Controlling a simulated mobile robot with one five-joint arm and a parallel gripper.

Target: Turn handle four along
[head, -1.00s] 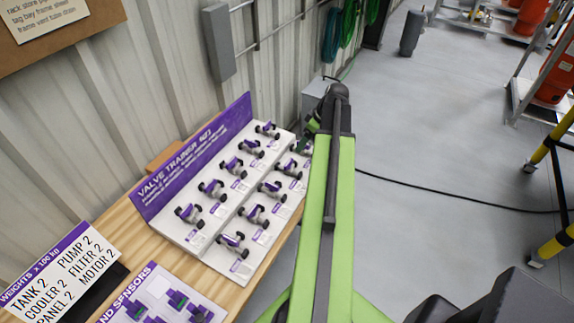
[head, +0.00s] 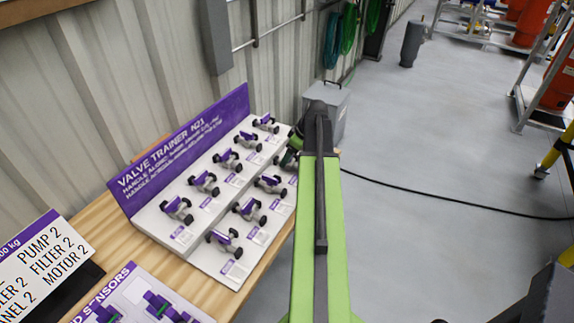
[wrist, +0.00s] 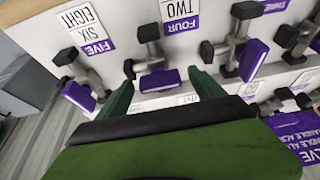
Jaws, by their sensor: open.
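The valve trainer panel (head: 205,263) stands on a wooden bench, with two rows of small valves with purple handles. In the wrist view, a label reading FOUR and TWO (wrist: 180,17) sits beside a valve whose purple handle (wrist: 160,80) lies roughly crosswise in the picture. I take this for handle four. My gripper (wrist: 163,92) is open, its two green fingers either side of that handle in the picture. I cannot tell whether they touch it. In the head view my arm hides most of the gripper at the panel's far right end.
Neighbouring handles sit close on both sides: one by the FIVE label (wrist: 78,95) and another to the right (wrist: 253,60). A grey box (head: 335,110) stands beyond the bench. A black cable (head: 440,190) crosses the open floor at right.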

